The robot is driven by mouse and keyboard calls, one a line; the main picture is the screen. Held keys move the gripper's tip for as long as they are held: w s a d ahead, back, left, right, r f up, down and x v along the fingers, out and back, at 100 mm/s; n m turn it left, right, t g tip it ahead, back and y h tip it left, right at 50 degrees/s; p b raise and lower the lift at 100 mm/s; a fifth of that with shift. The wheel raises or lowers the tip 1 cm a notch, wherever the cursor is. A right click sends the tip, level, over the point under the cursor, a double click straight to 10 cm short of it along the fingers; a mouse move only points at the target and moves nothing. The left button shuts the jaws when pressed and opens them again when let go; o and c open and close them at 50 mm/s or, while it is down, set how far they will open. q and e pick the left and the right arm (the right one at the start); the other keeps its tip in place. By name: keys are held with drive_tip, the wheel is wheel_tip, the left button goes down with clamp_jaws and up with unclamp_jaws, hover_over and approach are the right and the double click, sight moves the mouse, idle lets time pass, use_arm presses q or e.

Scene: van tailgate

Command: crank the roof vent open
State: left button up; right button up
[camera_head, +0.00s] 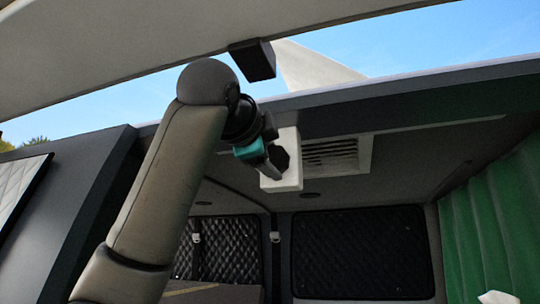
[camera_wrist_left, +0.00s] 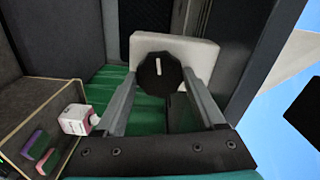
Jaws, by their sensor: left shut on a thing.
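The roof vent's slatted grille (camera_head: 331,156) is set in the van ceiling. A white housing (camera_head: 293,141) beside it carries a black round knob. In the left wrist view the knob (camera_wrist_left: 160,72) faces me on its white plate (camera_wrist_left: 205,52), its white pointer line nearly upright. My left gripper (camera_head: 268,157) is shut on the knob, one finger on each side; in the head view it partly hides the knob. A pale slanted panel (camera_head: 312,66) stands up above the roof edge; I cannot tell whether it is the vent lid.
The raised tailgate (camera_head: 130,45) hangs over my arm, with a dark block (camera_head: 253,60) close above the wrist. The roof edge (camera_head: 420,95) runs close behind. A green curtain (camera_head: 490,225) hangs at right. The wrist view shows a white-and-pink carton (camera_wrist_left: 76,120) by a shelf.

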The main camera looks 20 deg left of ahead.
use_arm(q)
drive_tip(key=o, duration=1.3)
drive_tip(key=shift+o, duration=0.2)
drive_tip(key=s+b, duration=0.4)
drive_tip(key=s, duration=1.1)
drive_tip(key=shift+a, duration=0.25)
drive_tip(key=shift+s, duration=0.1)
